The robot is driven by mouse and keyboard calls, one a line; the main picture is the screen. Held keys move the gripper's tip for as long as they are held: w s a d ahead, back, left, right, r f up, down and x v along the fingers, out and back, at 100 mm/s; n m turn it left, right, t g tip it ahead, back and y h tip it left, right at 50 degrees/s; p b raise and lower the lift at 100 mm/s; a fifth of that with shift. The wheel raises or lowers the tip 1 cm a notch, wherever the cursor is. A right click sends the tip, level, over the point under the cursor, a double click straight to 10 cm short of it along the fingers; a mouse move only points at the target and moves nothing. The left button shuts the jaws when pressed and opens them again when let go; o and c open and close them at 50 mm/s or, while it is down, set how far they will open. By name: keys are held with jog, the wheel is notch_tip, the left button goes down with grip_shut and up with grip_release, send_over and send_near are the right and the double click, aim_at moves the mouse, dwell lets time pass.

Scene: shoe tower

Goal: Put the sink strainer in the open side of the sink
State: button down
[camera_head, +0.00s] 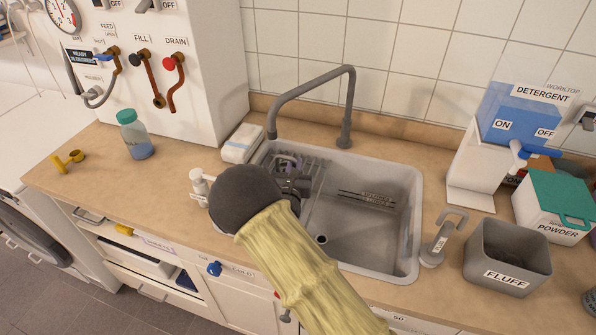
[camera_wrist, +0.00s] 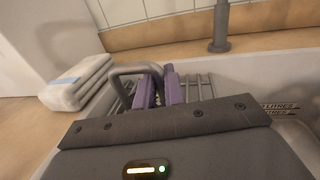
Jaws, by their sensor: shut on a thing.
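My gripper (camera_head: 289,163) is over the left part of the grey sink (camera_head: 412,190). In the wrist view its two purple fingers (camera_wrist: 160,88) are shut on a grey looped handle (camera_wrist: 126,71), which I take to be the sink strainer's. The body below the handle is hidden by the gripper. A wire rack (camera_head: 316,165) fills the sink's left side, behind and below the fingers. The right side is open and empty, with a dark drain hole (camera_head: 321,239) in its floor. A grey round piece with a hooked handle and a tag (camera_head: 433,252) stands right of the sink.
A tall grey faucet (camera_head: 346,105) arches behind the sink. Folded white cloths (camera_head: 241,144) lie left of it. A grey FLUFF bin (camera_head: 507,262), a POWDER box (camera_head: 556,210) and a DETERGENT dispenser (camera_head: 473,170) stand to the right. A bottle (camera_head: 135,135) stands far left.

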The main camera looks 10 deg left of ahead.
jog(key=shift+s+a+f, duration=0.1)
jog(key=shift+a+f, duration=0.15)
jog(key=shift+f, duration=0.3)
jog(key=shift+s+a+f, duration=0.1)
jog(key=shift+a+f, duration=0.15)
jog(key=shift+f, duration=0.25)
jog(key=shift+s+a+y, duration=0.2)
jog(key=shift+s+y, duration=0.05)
jog(key=shift+y, duration=0.05)
jog(key=shift+w+d+f, duration=0.1)
jog(key=shift+d+f, duration=0.05)
jog(key=shift+d, duration=0.05)
jog(key=c, duration=1.5)
grip_release()
jog(key=shift+w+d, duration=0.1)
jog(key=shift+w, duration=0.1)
